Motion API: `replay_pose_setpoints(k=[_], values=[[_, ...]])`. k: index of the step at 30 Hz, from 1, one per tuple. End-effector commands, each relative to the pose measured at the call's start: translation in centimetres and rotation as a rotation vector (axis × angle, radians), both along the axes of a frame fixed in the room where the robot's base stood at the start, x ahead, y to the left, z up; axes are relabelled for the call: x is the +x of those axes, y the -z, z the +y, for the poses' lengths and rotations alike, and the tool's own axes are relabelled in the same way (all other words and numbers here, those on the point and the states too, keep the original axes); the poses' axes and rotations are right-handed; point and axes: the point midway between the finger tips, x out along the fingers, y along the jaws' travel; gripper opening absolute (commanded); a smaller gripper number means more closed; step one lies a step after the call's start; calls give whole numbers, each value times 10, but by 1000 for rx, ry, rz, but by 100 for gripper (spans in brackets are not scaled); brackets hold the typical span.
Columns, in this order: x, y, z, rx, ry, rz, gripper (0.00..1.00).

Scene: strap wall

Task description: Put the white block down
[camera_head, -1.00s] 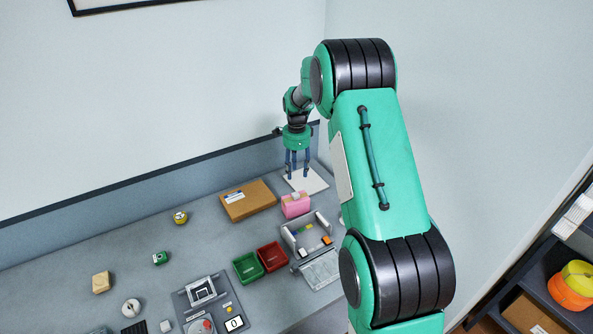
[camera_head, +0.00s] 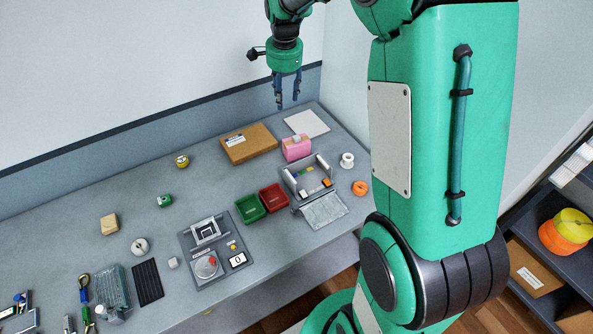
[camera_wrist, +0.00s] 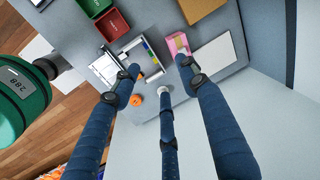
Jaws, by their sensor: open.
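My gripper (camera_head: 288,102) is open and empty, its dark blue fingers pointing down, raised above the back of the bench. In the wrist view my spread gripper (camera_wrist: 160,76) has nothing between its fingers. A flat white square pad (camera_head: 307,123) lies bare at the back right; it also shows in the wrist view (camera_wrist: 212,66). A small whitish block (camera_head: 173,263) sits on the bench left of the scale. A small pale piece (camera_head: 296,139) rests on top of a pink block (camera_head: 297,150). I cannot tell which one is the task's white block.
A cardboard box (camera_head: 248,144) lies left of the pad. Green (camera_head: 250,209) and red (camera_head: 274,197) bins, a grey open-topped fixture (camera_head: 307,178), a white spool (camera_head: 347,160) and an orange roll (camera_head: 360,188) stand nearby. The bench's back left is mostly clear.

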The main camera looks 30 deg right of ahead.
Motion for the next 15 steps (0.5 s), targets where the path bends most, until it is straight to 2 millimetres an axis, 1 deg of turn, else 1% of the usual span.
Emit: replay_pose_setpoints(k=[1,6,12,15], values=[[-12,-14,10,-9,-46,-13,44],[-50,-50,39,-41,-204,-49,44],[-100,-83,69,-83,-390,-91,44],[-126,-95,83,-106,-481,-109,44]])
